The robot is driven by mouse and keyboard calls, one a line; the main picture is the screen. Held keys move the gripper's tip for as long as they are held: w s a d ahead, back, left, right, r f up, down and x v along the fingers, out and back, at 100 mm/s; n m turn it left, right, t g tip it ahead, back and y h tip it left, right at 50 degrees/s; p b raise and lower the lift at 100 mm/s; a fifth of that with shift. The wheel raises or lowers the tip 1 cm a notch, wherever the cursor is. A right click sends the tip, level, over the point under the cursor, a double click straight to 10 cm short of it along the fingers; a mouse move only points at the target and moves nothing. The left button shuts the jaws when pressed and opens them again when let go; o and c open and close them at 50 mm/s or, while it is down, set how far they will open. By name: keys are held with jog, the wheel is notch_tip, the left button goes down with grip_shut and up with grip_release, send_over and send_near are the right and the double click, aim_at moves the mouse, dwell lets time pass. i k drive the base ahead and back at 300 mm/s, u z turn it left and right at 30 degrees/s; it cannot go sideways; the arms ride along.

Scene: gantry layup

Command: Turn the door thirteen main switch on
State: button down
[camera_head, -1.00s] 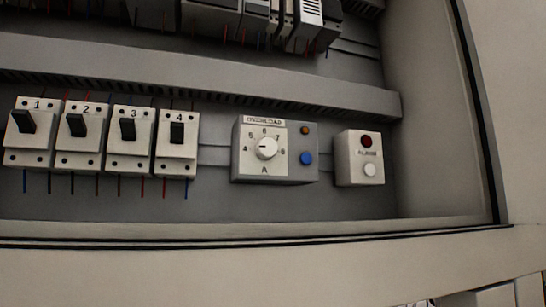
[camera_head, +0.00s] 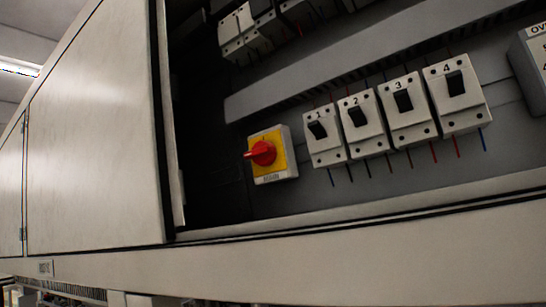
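The main switch (camera_head: 270,154) is a yellow plate on a grey box with a red rotary handle (camera_head: 261,153). It sits at the lower left inside the open cabinet, left of the numbered breakers. The red handle points roughly sideways, to the left. A label below it seems to read MAIN, but it is small. No door number is legible. My gripper is not in view.
Breakers 1 (camera_head: 323,134), 2 (camera_head: 362,124), 3 (camera_head: 407,108) and 4 (camera_head: 459,94) stand right of the switch. A grey cable duct (camera_head: 330,76) runs above. A closed pale door panel (camera_head: 95,130) is at left. The cabinet's lower frame (camera_head: 330,237) runs below.

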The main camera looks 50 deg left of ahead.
aim_at(264, 152)
jog(key=z, duration=0.7)
jog(key=k, duration=1.2)
jog(key=u, duration=0.85)
jog(key=i, duration=1)
jog(key=z, duration=0.1)
